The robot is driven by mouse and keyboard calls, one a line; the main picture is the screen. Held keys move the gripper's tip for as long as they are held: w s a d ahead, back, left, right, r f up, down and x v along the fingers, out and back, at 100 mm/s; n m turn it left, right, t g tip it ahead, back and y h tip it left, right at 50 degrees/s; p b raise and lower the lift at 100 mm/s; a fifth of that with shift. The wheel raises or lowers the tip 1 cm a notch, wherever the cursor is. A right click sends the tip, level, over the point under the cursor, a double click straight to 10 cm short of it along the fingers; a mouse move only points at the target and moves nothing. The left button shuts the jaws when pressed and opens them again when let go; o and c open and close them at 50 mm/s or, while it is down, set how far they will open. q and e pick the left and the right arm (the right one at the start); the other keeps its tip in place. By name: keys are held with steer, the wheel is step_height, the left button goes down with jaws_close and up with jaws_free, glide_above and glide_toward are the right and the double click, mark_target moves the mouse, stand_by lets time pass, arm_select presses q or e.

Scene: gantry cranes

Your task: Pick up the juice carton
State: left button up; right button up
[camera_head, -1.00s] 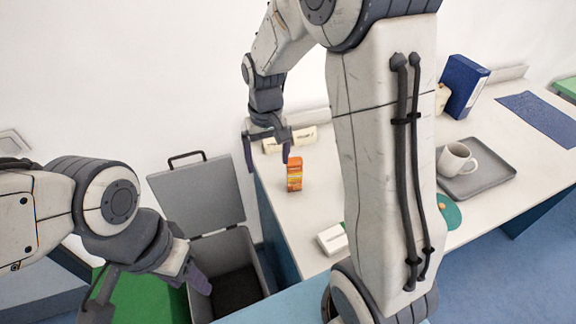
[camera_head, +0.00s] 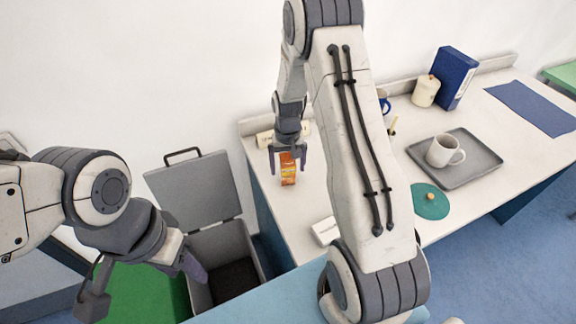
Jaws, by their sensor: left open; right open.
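The orange juice carton (camera_head: 288,172) stands upright on the left part of the white table (camera_head: 300,205). My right gripper (camera_head: 287,166) is open at the carton, with one finger on each side of it. The gripper's body hides the carton's top edge. I cannot tell whether the fingers touch it. My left gripper (camera_head: 148,288) is open and empty at the lower left, over the green surface and beside the grey bin.
A grey bin (camera_head: 220,245) with its lid open stands left of the table. A grey tray (camera_head: 480,175) holds a white mug (camera_head: 444,151).

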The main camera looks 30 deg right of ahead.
steer(key=shift+f, duration=0.95)
jaws_close()
steer(key=shift+r, duration=0.15)
